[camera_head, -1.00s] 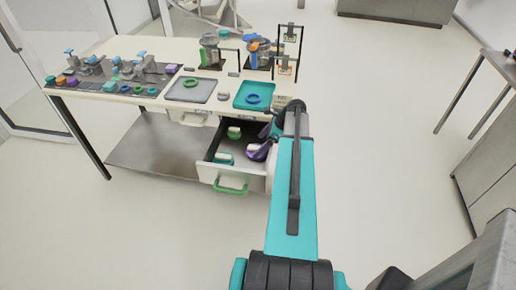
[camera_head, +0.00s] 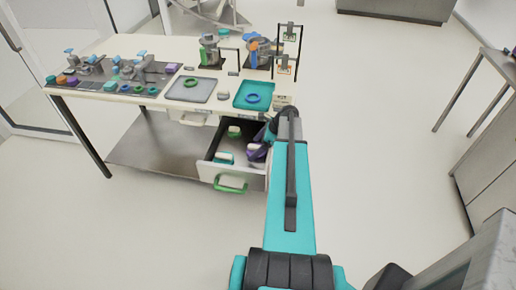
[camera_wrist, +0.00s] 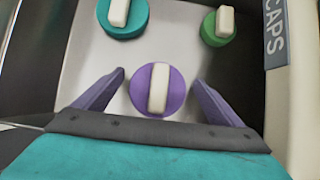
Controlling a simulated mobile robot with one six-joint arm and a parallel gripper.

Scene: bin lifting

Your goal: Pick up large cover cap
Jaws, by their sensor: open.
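A purple round cap (camera_wrist: 175,101) with a white bar grip on top lies in the open drawer (camera_head: 212,171). In the wrist view it sits between the two purple fingers of my open gripper (camera_wrist: 158,79), with a gap on each side. A teal cap (camera_wrist: 123,30) and a smaller-looking green cap (camera_wrist: 218,38), each with a white bar, lie beyond it. The green cap (camera_head: 234,135) and teal cap (camera_head: 222,160) also show in the head view. My gripper is over the drawer's right part there, partly hidden by my arm.
The drawer's side wall carries a CAPS label (camera_wrist: 274,33). The table above holds a grey tray (camera_head: 203,84), a teal tray (camera_head: 268,87) with a blue ring (camera_head: 252,98), and several fixtures. A green handle (camera_head: 231,188) is on the drawer front.

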